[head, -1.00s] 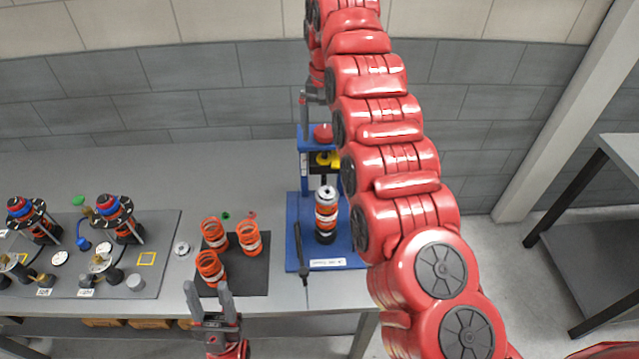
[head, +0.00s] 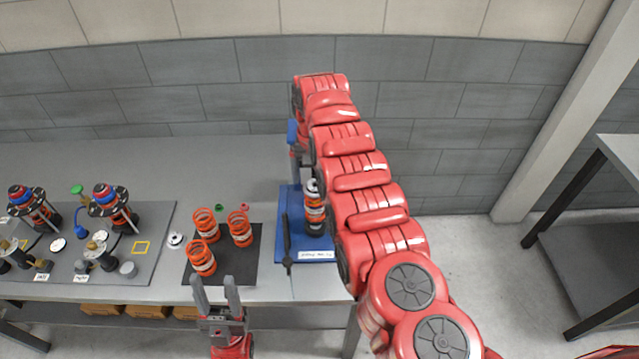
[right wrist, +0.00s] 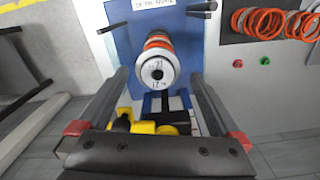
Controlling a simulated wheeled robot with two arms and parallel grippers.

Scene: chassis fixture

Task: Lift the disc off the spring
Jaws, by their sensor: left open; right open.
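The spring (head: 314,212), orange with a white band, stands upright on the blue stand (head: 291,262). The pale disc (right wrist: 158,74), with dark markings and a central hole, sits on top of the spring. In the head view the disc (head: 312,187) is partly hidden by my right arm. My right gripper (right wrist: 160,77) is open; in the right wrist view its fingers show to either side of the disc, with no visible contact. My left gripper (head: 215,280) is open and empty in front of the table, near the black mat.
Several orange springs (head: 203,262) stand on a black mat (head: 246,273). A grey board (head: 150,275) with strut assemblies lies at left. A yellow part (right wrist: 142,127) of the stand shows near my right gripper. A dark lever (head: 287,245) stands at the blue stand's left.

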